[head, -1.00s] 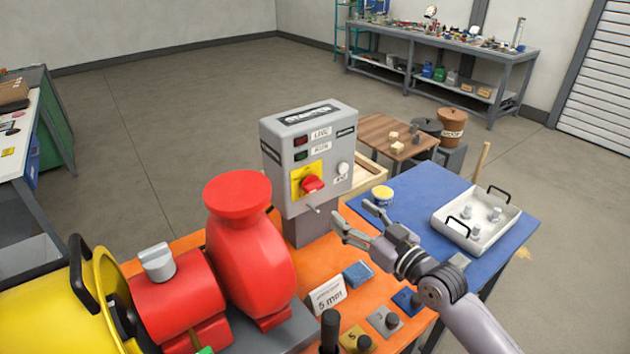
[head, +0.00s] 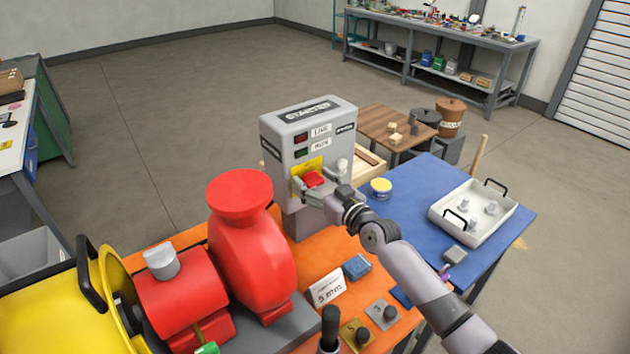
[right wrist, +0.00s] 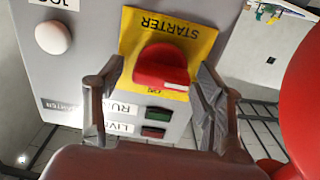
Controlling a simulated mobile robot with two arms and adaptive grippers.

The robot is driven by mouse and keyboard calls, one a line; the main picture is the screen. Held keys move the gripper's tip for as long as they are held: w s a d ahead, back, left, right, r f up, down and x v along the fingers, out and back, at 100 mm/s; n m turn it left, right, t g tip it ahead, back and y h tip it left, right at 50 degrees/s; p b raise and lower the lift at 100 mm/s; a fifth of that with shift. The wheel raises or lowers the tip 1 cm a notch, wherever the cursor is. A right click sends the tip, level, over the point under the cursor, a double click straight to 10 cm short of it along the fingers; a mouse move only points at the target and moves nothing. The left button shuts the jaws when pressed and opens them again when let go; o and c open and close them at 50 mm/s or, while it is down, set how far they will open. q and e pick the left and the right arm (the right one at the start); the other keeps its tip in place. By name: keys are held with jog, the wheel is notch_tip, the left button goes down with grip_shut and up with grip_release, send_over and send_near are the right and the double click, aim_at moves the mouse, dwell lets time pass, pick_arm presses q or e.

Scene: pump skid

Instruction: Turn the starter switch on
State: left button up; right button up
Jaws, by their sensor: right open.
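The grey starter box (head: 306,122) stands upright behind the red pump. On its front is a yellow plate (head: 312,163) with a red rotary switch knob (head: 314,179). In the right wrist view the red knob (right wrist: 162,66) sits on the yellow plate (right wrist: 190,38) marked STARTER, with its white pointer mark at one end. My right gripper (head: 319,186) is open, with its fingers (right wrist: 160,95) on either side of the knob. I cannot tell whether the fingers touch it. In the head view my right gripper partly covers the knob. My left gripper is not in view.
A white JOG button (right wrist: 53,38) is beside the plate, and LIVE and RUN lamps (head: 301,138) are above the switch. The red pump (head: 247,235) stands close to the left.

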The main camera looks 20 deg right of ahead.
jog(key=shift+c, duration=0.5)
jog(key=c, duration=1.1)
jog(key=shift+o, duration=0.2)
jog(key=shift+m, duration=0.3)
jog(key=m, duration=0.3)
jog(key=shift+d+f+m+b, duration=0.1)
jog(key=shift+m+b, duration=0.2)
jog(key=shift+b, duration=0.1)
jog(key=m, duration=0.4)
jog(key=shift+w+d+m, duration=0.1)
jog(key=shift+d+m, duration=0.05)
jog(key=shift+m, duration=0.15)
jog(key=m, duration=0.4)
jog(key=shift+d+f, duration=0.1)
jog(key=shift+f, duration=0.05)
jog(key=shift+f+m, duration=0.15)
jog(key=shift+m, duration=2.35)
